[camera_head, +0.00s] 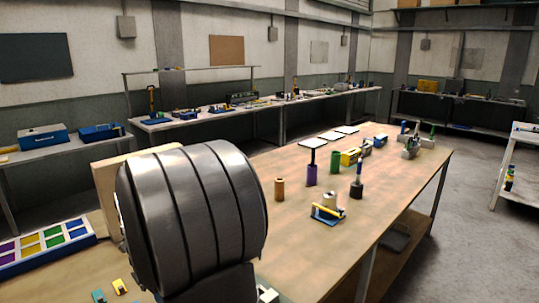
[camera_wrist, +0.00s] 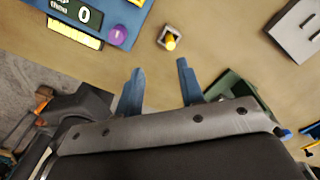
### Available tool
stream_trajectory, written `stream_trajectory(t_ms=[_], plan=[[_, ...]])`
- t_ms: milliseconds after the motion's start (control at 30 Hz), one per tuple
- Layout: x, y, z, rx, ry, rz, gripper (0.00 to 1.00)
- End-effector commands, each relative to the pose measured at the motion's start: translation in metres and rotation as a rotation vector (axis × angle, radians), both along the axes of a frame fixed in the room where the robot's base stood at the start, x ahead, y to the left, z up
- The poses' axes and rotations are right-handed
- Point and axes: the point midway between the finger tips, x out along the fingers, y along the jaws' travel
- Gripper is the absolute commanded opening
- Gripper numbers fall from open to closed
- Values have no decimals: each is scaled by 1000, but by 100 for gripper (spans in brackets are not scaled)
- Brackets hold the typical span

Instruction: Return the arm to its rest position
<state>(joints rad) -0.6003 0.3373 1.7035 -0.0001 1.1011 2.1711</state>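My gripper shows in the wrist view (camera_wrist: 159,88), with two blue fingers spread well apart. No object is between the fingers. Beyond the fingertips, a small square grey piece with a yellow peg (camera_wrist: 170,38) lies on the wooden tabletop, apart from the gripper. In the head view, a large ribbed grey metal cylinder, part of my arm as far as I can tell, fills the lower middle. The gripper itself cannot be made out there.
The wooden workbench (camera_head: 400,190) carries a purple cylinder (camera_head: 311,175), a green cylinder (camera_head: 335,160) and a blue-and-yellow fixture (camera_head: 327,214). A tray of coloured compartments (camera_head: 45,243) is at left. The wrist view shows a blue panel with a display (camera_wrist: 75,14) and a grey plate (camera_wrist: 297,30).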

Motion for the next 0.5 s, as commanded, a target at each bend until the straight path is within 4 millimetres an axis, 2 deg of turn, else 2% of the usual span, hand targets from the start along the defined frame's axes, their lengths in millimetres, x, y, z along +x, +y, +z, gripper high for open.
stream_trajectory(t_ms=[300,500], plan=[[-11,55,-34,-1,1,4,35],[-16,81,-58,-1,1,2,35]])
